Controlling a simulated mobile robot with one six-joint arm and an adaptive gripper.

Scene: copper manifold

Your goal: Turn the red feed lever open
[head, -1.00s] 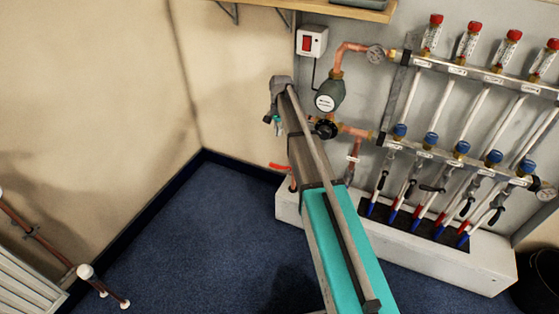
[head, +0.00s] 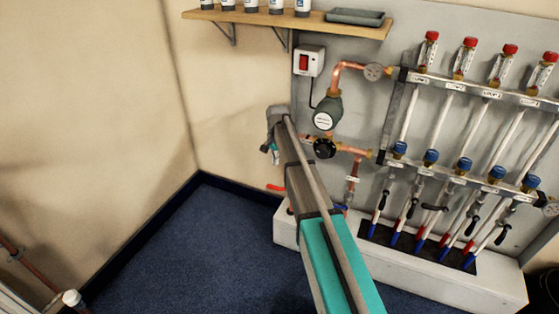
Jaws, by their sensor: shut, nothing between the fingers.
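The red feed lever (head: 276,187) shows as a short red handle just left of my arm, low by the left end of the white boxing. It lies roughly level, and its valve is mostly hidden behind my arm. My gripper (head: 268,156) hangs at the far end of the arm, above the lever in the picture and apart from it. It is small and partly covered by my wrist; it is shut and empty.
The copper pipework with a dark green pump (head: 325,113) and a black round valve (head: 325,148) stands right of my wrist. The manifold (head: 470,90) fills the right side. A wooden shelf (head: 345,27) hangs above. The blue carpet (head: 190,255) at left is clear.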

